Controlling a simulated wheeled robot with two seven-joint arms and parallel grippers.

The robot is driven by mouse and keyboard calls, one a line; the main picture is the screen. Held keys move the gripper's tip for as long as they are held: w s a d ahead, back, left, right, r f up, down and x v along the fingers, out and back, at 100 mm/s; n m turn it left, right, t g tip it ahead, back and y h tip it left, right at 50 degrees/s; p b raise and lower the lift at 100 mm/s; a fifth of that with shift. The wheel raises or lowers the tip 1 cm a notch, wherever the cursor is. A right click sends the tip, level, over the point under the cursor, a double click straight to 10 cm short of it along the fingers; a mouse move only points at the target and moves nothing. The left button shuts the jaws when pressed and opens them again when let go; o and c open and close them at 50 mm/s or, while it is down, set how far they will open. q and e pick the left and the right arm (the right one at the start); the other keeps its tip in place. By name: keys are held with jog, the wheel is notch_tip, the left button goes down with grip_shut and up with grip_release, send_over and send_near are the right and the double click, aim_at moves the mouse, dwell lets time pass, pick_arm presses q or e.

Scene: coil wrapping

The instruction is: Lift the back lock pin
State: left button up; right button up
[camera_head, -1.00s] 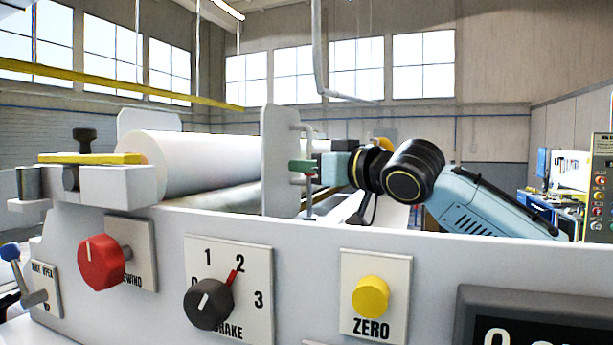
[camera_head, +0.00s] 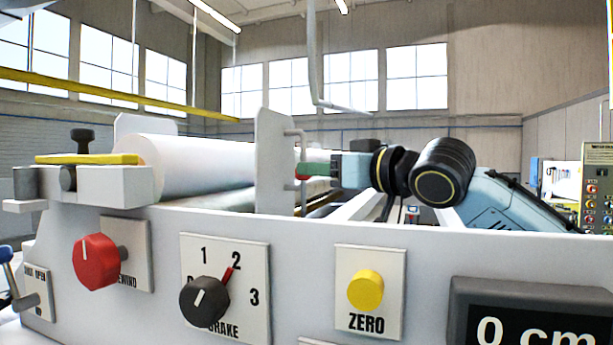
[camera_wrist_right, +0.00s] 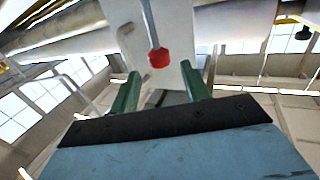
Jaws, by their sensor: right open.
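A black-topped lock pin (camera_head: 81,140) stands upright in the near white bracket at the left, by a yellow bar (camera_head: 88,159). A black knob (camera_wrist_right: 303,32) also shows at the top right of the right wrist view; I cannot tell which pin it is. My right gripper (camera_head: 312,169) is beside the white upright plate (camera_head: 275,165), well to the right of the near pin. In the right wrist view its green fingers (camera_wrist_right: 162,90) are apart and empty. A red-tipped rod (camera_wrist_right: 158,57) shows just beyond them.
A white roll (camera_head: 205,158) lies behind the machine's front panel. The panel carries a red knob (camera_head: 96,261), a brake dial (camera_head: 205,300), a yellow ZERO button (camera_head: 365,290) and a display (camera_head: 535,325). A thin metal handle (camera_head: 303,150) stands close to my right gripper.

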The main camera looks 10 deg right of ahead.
jog(key=b+v, duration=0.2)
jog(key=v, duration=0.6)
jog(key=shift+s+d, duration=0.15)
jog(key=shift+s, duration=0.15)
